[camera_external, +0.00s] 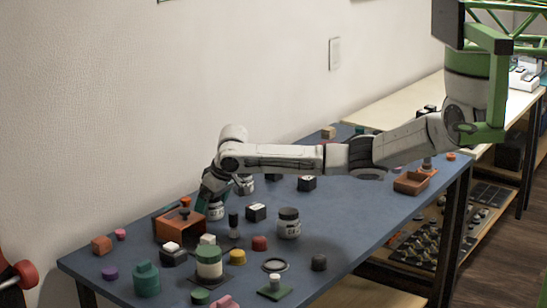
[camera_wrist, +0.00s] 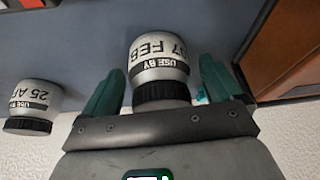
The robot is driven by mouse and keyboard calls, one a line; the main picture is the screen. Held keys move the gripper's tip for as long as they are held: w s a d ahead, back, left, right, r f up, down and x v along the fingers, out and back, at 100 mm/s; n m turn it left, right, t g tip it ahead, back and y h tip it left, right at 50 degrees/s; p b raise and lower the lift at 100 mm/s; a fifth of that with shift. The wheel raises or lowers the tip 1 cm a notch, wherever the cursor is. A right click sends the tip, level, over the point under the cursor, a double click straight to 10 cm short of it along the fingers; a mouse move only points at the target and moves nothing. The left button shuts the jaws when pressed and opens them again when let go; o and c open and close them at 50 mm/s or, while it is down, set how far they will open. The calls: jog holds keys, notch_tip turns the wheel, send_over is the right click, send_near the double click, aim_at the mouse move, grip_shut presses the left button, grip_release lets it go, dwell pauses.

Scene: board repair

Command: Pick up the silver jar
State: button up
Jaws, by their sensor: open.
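A silver jar (camera_wrist: 158,56) with a black lid and a printed "USE BY 07 FEB" label stands between the two teal fingers of my gripper (camera_wrist: 163,82) in the wrist view. The fingers are open, one on each side, and I see no clear contact. The lid is the end nearer the palm. In the external view my gripper (camera_external: 207,195) points down at the far side of the blue table, and the jar (camera_external: 216,211) shows partly beside the fingers. A second similar jar (camera_wrist: 33,105) stands to the left in the wrist view; it is partly hidden by my arm in the external view (camera_external: 246,185).
An orange-brown wooden box (camera_external: 176,228) is close beside my gripper; it also shows at right in the wrist view (camera_wrist: 283,45). A third jar (camera_external: 289,222) stands nearer the front. Several small blocks and knobs crowd the front left. The wall is close behind.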

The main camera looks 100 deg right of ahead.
jog(key=c, duration=1.1)
jog(key=shift+c, duration=0.2)
